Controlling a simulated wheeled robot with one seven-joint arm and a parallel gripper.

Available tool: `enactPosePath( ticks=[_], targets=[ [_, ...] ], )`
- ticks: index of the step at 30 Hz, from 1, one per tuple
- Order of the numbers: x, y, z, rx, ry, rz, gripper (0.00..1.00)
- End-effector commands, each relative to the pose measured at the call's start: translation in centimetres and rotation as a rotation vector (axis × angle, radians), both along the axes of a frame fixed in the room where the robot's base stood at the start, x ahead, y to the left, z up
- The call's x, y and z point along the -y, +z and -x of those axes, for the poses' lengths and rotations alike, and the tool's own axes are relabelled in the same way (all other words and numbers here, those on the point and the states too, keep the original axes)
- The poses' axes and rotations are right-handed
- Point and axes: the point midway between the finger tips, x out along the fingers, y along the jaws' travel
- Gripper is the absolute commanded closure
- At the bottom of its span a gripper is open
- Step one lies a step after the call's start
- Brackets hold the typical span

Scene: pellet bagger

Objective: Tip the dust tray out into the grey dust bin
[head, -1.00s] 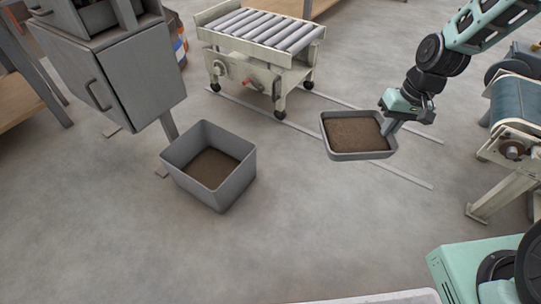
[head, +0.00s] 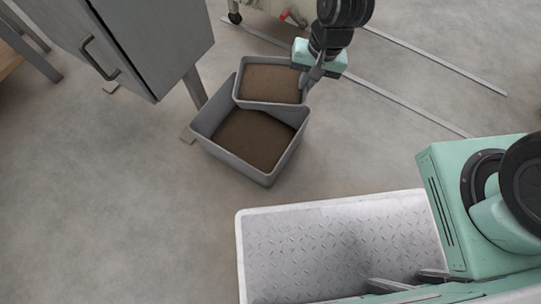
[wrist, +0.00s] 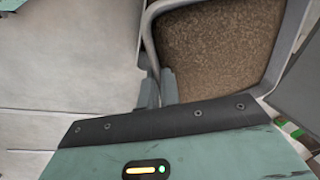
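The dust tray (head: 240,96) is a shallow grey tray full of brown dust. It looks level in the head view, above the back part of the grey dust bin (head: 278,171). The bin is an open grey box on the floor with brown dust inside. My gripper (head: 309,82) is shut on the tray's right rim. In the wrist view my gripper (wrist: 158,88) has its fingers around the tray's rim, and the dust lies in the tray (wrist: 150,38). The tray hides the bin's far side.
A grey cabinet (head: 150,40) with a handle stands close on the left of the bin, with its leg beside it. The wheeled roller conveyor's foot (head: 270,8) shows at the top. Pale floor rails run at the right.

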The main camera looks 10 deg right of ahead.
Motion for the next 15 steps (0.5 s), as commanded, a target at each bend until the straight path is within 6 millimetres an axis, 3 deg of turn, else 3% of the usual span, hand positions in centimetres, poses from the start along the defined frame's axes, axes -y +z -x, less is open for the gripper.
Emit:
enactPosePath(
  ticks=[1, 6, 12, 15],
  targets=[
    [-2.1, -2.1, 2.1, -0.016, -0.010, 0.000, 1.00],
    [-7.0, -6.7, 8.3, -0.044, -0.103, -0.008, 1.00],
    [-9.5, -10.4, 14.5, -0.068, -0.185, -0.018, 1.00],
    [-9.9, -11.3, 16.1, -0.074, -0.210, -0.022, 1.00]
  ],
)
